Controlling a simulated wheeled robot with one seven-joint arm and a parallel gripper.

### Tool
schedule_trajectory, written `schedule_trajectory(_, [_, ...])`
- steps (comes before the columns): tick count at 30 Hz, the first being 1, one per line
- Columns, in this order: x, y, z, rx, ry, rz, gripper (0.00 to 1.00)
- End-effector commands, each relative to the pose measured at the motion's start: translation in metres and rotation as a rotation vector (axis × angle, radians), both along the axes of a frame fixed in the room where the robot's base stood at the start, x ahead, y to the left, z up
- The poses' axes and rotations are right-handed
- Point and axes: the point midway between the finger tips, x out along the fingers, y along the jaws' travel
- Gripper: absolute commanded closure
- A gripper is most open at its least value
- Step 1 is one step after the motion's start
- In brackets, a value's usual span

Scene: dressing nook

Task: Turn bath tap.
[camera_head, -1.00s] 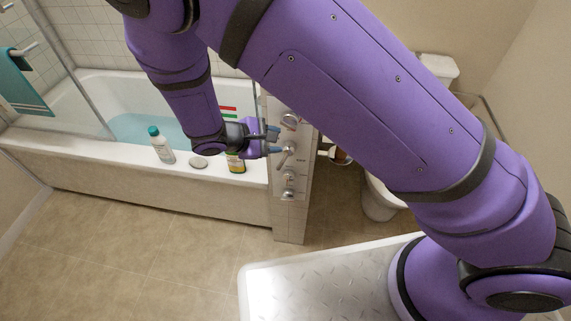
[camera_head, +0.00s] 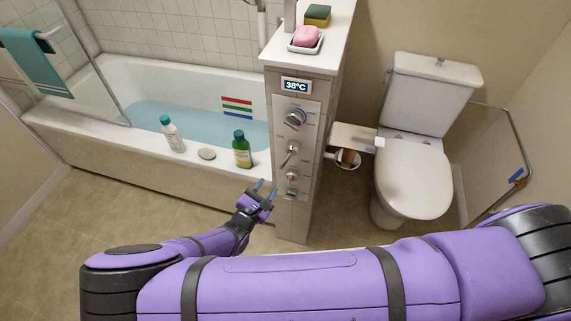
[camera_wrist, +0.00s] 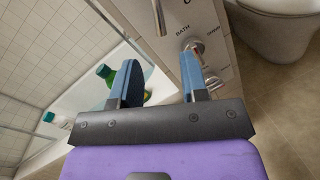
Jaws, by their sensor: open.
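The tap panel is a metal plate (camera_head: 294,150) on the end of the tiled half wall beside the bath. It has a round dial (camera_head: 296,118) at the top, a lever handle (camera_head: 290,152) in the middle and a knob (camera_head: 292,177) below. In the wrist view a chrome knob (camera_wrist: 192,46) shows beside the word BATH, beyond the fingers. My gripper (camera_head: 267,188) is open and empty, left of and slightly below the lower knob, apart from the panel. Its blue fingers (camera_wrist: 162,82) also show in the wrist view.
The bath (camera_head: 90,130) holds water with a coloured level marking. A white bottle (camera_head: 173,136), a small disc (camera_head: 207,154) and a green bottle (camera_head: 242,150) stand on its rim. A display above the panel (camera_head: 296,86) reads 38°C. A toilet (camera_head: 415,165) and paper holder (camera_head: 348,158) are right.

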Motion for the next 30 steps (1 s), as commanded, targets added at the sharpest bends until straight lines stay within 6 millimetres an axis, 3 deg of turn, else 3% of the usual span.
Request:
schedule_trajectory(5, [0.013,-0.008,0.000,-0.002,-0.003,0.000,0.59])
schedule_trajectory(19, [0.078,-0.049,0.000,-0.001,-0.001,-0.002,0.59])
schedule_trajectory(30, [0.091,-0.057,0.000,0.001,0.000,0.000,0.59])
